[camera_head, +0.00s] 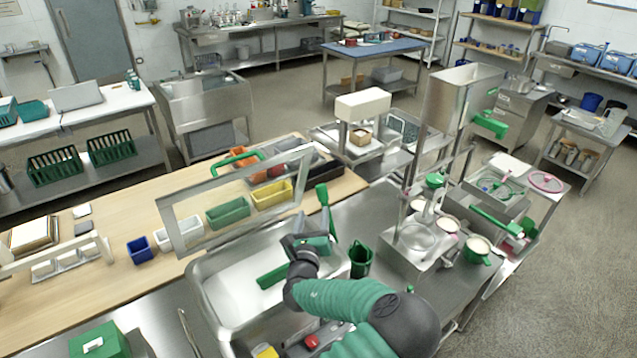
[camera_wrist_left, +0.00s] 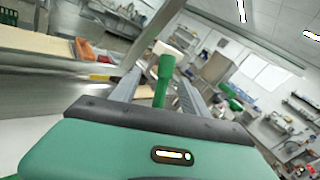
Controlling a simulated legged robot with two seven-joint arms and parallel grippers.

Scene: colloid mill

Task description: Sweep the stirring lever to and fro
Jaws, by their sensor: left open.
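The stirring lever appears to be the upright green handle (camera_head: 322,194), thick at the top and thinner below, at the right of the steel basin. It also shows in the left wrist view (camera_wrist_left: 165,66), standing between the two grey fingers. My left gripper (camera_head: 318,222) is just beside the lever in the head view. Its fingers (camera_wrist_left: 163,92) are spread, one on each side of the handle in the wrist picture. I cannot tell whether either finger touches it. The lever's lower end is hidden behind my green gripper body. My right gripper is not in view.
A steel basin (camera_head: 205,290) holds a green bar (camera_head: 272,275). A tilted framed panel (camera_head: 185,227) stands at its back edge. A green cup (camera_head: 360,262) is close to my wrist. A steel machine with a funnel (camera_head: 418,238) stands right. Coloured bins (camera_head: 228,213) line the wooden bench.

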